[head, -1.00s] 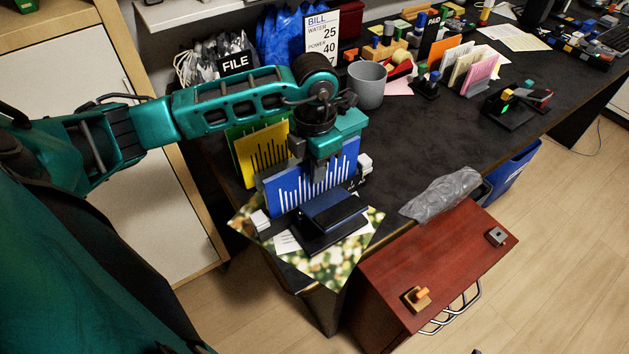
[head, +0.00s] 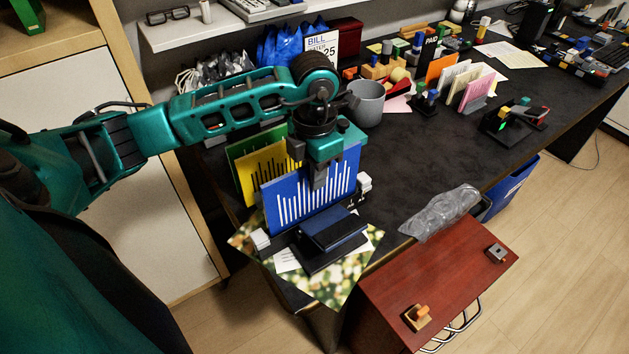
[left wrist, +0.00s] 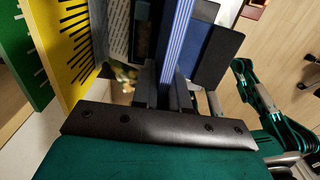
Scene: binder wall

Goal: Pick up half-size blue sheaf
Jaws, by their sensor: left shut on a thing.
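The blue sheaf (head: 300,200), a blue panel with white vertical bars, stands upright at the near left end of the dark desk. My left gripper (head: 318,178) comes down from above and is shut on its upper edge. In the left wrist view the sheaf (left wrist: 178,40) shows as a thin, striped blue edge between the fingers (left wrist: 165,92). A yellow sheaf (head: 265,170) and a green sheaf (head: 240,147) stand behind it. The blue sheaf's bottom edge is partly hidden by a dark blue block, so I cannot tell its clearance. My right gripper is not seen.
The dark blue block (head: 335,228) lies in front of the sheaf on a patterned mat (head: 345,285). A grey mug (head: 367,103) stands behind to the right. A shelf (head: 200,35) is above the desk. A red cabinet (head: 445,285) is at front. The desk's middle (head: 430,150) is clear.

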